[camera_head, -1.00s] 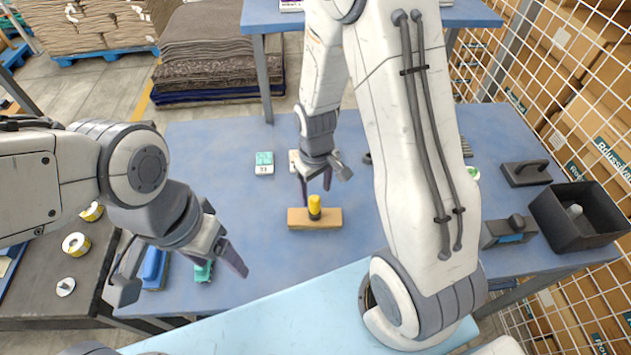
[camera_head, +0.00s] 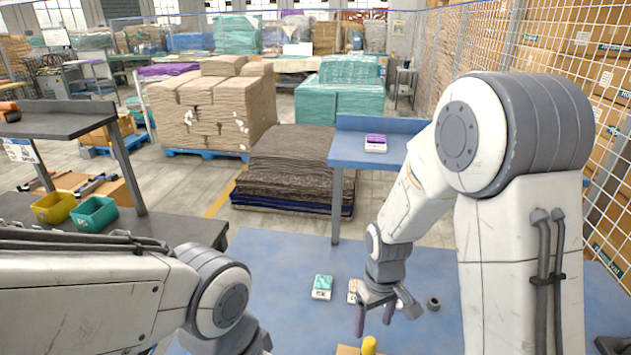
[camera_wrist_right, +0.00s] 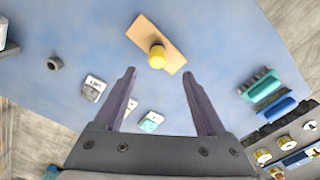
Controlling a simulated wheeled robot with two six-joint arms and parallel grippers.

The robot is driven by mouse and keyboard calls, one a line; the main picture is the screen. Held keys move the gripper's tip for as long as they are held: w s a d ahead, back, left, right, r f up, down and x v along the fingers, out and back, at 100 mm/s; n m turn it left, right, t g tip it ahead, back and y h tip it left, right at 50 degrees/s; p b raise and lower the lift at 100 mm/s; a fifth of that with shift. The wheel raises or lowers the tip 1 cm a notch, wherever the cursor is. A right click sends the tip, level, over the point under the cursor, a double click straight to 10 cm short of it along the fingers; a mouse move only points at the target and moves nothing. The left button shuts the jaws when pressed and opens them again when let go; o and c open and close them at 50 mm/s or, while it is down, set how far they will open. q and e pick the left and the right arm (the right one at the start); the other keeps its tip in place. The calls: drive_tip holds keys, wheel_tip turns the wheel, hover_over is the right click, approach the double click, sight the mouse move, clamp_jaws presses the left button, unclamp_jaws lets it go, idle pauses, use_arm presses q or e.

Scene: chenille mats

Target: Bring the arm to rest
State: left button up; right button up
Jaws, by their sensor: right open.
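My right gripper (camera_head: 375,316) hangs above the blue table (camera_head: 290,265) in the head view. Its two purple fingers are apart and hold nothing; they also show spread in the right wrist view (camera_wrist_right: 158,76). A wooden block (camera_wrist_right: 172,58) with a yellow knob (camera_wrist_right: 157,57) lies on the table beyond the fingertips. In the head view only the top of the knob (camera_head: 369,345) and a bit of the block show at the bottom edge. My left arm comes in from the left, and its gripper is out of frame.
A teal-and-white box (camera_head: 322,287) and a pale box (camera_head: 353,290) lie near my right gripper, with a dark ring (camera_head: 433,304) to its right. A raised blue shelf (camera_head: 360,150) stands behind. Teal and blue brushes (camera_wrist_right: 262,90) lie on the table.

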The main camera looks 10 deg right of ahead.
drive_tip(key=s+a+r+n+b, duration=0.1)
drive_tip(key=s+a+r, duration=0.1)
drive_tip(key=s+a, duration=0.2)
drive_tip(key=s+a+r+n+b, duration=0.1)
drive_tip(key=s+a+r+b, duration=0.1)
drive_tip(key=s, duration=0.5)
drive_tip(key=s+a+r+n+y+b, duration=0.1)
drive_tip(key=s+a+r, duration=0.2)
drive_tip(key=s+a, duration=0.3)
drive_tip(key=shift+s+r+n, duration=0.35)
drive_tip(key=shift+r+n, duration=0.05)
drive_tip(key=shift+a, duration=0.1)
